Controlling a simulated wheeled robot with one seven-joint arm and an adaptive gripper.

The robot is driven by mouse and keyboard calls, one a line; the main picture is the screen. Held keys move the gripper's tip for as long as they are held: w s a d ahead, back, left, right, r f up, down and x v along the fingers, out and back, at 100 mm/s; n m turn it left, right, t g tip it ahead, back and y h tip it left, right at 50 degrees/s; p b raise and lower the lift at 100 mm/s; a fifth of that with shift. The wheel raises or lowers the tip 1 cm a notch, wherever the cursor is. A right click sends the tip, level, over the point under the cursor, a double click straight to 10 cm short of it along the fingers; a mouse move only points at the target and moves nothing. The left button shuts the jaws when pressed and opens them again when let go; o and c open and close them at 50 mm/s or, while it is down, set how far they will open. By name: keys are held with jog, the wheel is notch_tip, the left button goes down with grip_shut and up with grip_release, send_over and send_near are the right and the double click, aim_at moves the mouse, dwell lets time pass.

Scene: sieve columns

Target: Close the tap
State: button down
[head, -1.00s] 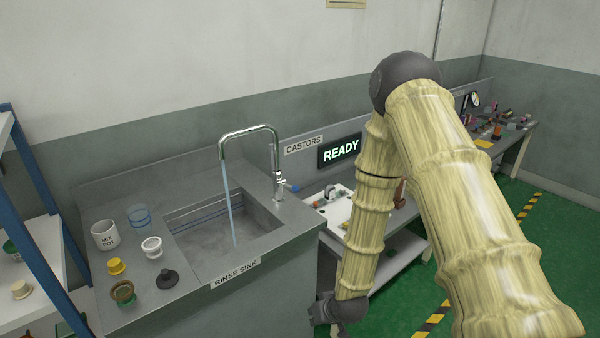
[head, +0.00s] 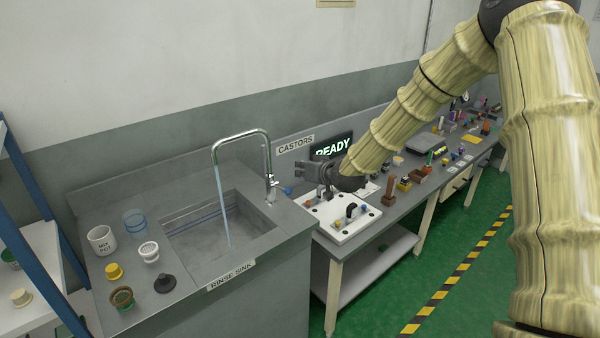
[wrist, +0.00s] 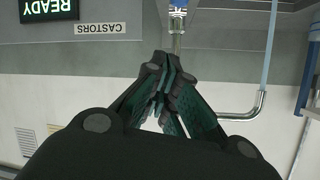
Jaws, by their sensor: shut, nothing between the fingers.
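The chrome tap (head: 243,134) stands at the right rear of the rinse sink, and a stream of water (head: 222,205) runs from its spout into the basin. Its small blue-ended lever (head: 287,190) sticks out to the right of the tap body. My gripper (head: 303,171) is shut and empty, just right of the tap. In the wrist view, my closed fingers (wrist: 168,62) point at the tap's stem, with the blue lever (wrist: 178,4) at the top edge. The spout (wrist: 245,112) appears inverted there. I cannot tell whether the fingers touch the tap.
The sink basin (head: 215,243) lies left of the tap. A white mix pot (head: 102,240), a blue-ringed cup (head: 134,222) and small parts stand on the left counter. A white fixture board (head: 333,230) lies below my gripper. The READY sign (head: 333,147) is behind my arm.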

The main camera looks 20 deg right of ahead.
jog(key=p, duration=0.3)
send_over(281, 188)
jog(key=d, duration=0.3)
notch_tip(281, 188, down, 3)
jog(key=shift+s+a+f+p, duration=0.1)
jog(key=shift+s+f+p, duration=0.25)
jog(key=shift+s+f, duration=0.4)
jog(key=shift+s+a+f+p, duration=0.1)
jog(key=shift+s+f+p, duration=0.35)
jog(key=shift+f, duration=0.4)
